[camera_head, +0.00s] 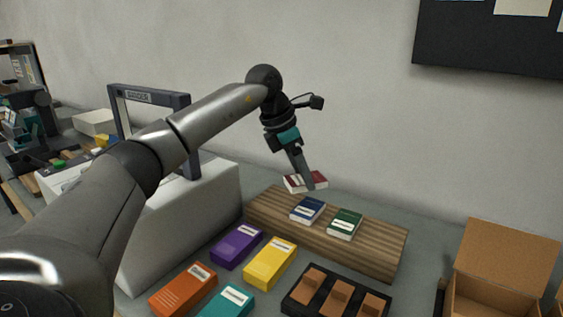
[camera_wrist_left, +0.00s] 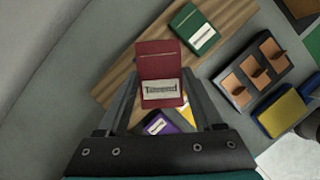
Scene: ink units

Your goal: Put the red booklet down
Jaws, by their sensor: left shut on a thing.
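The red booklet (camera_head: 292,184) has a white label and is held in my left gripper (camera_head: 305,180), over the back part of the wooden board (camera_head: 385,254). In the left wrist view the red booklet (camera_wrist_left: 160,58) sits between the two fingers of my left gripper (camera_wrist_left: 160,95), label towards the camera. It looks lifted above the board, though the gap is hard to judge. A blue booklet (camera_head: 307,209) and a green booklet (camera_head: 345,223) lie side by side on the board. The green booklet (camera_wrist_left: 193,28) also shows in the wrist view. My right gripper is not in view.
Purple (camera_head: 236,245), yellow (camera_head: 270,262), orange (camera_head: 183,289) and teal (camera_head: 228,302) boxes lie in front of the board. A black tray (camera_head: 290,299) with orange-brown blocks is front right, an open cardboard box (camera_head: 505,250) far right. A white machine (camera_head: 190,225) stands left.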

